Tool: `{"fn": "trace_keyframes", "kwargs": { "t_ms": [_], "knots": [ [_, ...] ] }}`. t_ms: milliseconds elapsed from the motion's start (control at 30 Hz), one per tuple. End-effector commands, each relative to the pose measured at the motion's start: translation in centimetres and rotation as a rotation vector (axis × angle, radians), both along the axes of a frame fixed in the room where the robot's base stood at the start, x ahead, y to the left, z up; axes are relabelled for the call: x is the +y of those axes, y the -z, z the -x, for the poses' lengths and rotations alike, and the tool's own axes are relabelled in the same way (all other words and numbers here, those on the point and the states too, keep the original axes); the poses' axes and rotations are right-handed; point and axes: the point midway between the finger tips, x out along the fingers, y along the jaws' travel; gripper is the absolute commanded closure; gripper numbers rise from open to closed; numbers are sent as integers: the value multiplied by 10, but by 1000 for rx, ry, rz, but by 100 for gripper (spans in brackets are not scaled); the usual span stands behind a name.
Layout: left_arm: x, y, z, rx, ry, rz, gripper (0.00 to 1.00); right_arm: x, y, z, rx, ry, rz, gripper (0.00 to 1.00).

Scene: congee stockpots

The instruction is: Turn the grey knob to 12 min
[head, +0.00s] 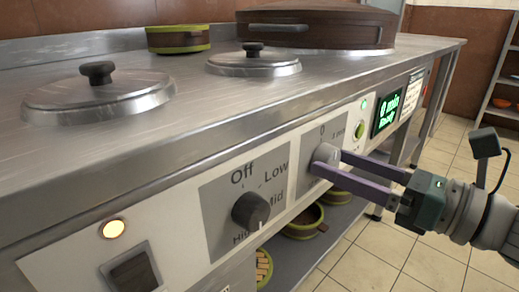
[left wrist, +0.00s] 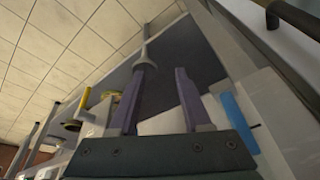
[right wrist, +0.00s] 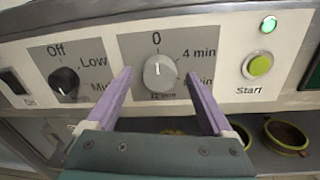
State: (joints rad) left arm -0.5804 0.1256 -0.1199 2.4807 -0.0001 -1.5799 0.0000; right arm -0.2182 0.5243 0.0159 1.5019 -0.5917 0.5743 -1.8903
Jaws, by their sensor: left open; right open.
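The grey knob (right wrist: 159,73) sits on a grey dial plate of the white front panel. The plate reads 0 at the top, 4 min at the upper right and 12 min at the bottom, partly covered. The knob's white mark points up to 0. In the head view the knob (head: 325,155) is partly hidden by a finger. My right gripper (right wrist: 163,76) is open, with its purple fingers on either side of the knob; I cannot tell if they touch it. My left gripper (left wrist: 163,72) is open and empty, away from the knob.
A black knob (head: 250,209) with Off, Low, Mid labels is left of the grey one. A green start button (right wrist: 259,65) and a green display (head: 388,112) are to the right. Two lidded pots (head: 97,92) sit in the counter top. Bowls (head: 303,222) stand on the shelf below.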

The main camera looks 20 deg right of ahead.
Motion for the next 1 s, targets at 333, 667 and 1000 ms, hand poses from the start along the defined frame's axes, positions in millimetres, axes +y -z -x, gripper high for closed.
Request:
{"fn": "trace_keyframes", "kwargs": {
  "t_ms": [333, 667, 1000],
  "knots": [
    [-1, 1, 0, 0, -2, 3, 52, 2, 0, -5, 1, 1, 0, 14],
    [-3, 1, 0, 1, -7, 11, 52, 2, 0, -5, 1, 1, 0, 52],
    [-3, 1, 0, 0, -6, 9, 52, 3, 0, -5, 2, 1, -1, 90]
  ]
}}
